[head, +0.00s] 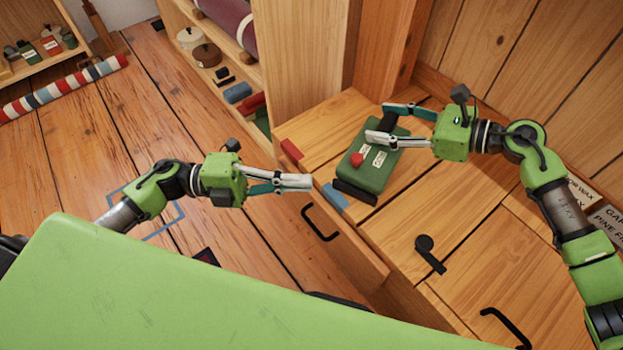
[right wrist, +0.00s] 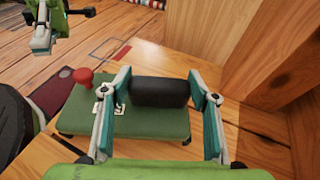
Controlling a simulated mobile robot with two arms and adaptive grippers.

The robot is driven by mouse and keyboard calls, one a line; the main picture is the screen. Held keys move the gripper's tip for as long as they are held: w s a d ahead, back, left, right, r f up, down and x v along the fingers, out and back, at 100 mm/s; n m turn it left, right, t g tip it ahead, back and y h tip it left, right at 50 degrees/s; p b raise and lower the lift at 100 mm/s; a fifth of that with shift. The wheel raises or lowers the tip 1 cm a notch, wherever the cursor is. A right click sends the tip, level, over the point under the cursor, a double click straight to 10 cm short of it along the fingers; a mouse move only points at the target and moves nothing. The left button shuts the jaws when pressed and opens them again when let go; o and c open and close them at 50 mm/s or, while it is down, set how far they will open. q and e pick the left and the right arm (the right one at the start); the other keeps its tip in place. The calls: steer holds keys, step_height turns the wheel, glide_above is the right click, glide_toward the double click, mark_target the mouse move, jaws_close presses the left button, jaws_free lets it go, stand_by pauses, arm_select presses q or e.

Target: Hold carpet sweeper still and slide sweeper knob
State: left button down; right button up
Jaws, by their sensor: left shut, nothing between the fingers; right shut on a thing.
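The carpet sweeper (head: 384,174) is a green box with black ends, lying on the wooden cabinet top near its left edge. The red sweeper knob (head: 357,159) stands on its upper face beside small white labels; it also shows in the right wrist view (right wrist: 83,76). My right gripper (head: 385,121) is shut on the sweeper, its fingers on either side of the black block (right wrist: 160,92) at one end. My left gripper (head: 310,182) is shut and empty, left of the sweeper and apart from the knob. The fingers partly hide the sweeper's far end.
A black hook-shaped piece (head: 429,252) lies on the cabinet top, which is otherwise fairly clear in front. A wooden post (head: 310,60) rises behind. Signs stand at right.

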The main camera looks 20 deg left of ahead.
steer(key=shift+s+d+f, duration=0.1)
steer(key=shift+s+f, duration=0.1)
steer(key=shift+f, duration=0.55)
steer(key=o, duration=1.6)
steer(key=shift+w+r, duration=0.15)
steer(key=shift+r, duration=0.15)
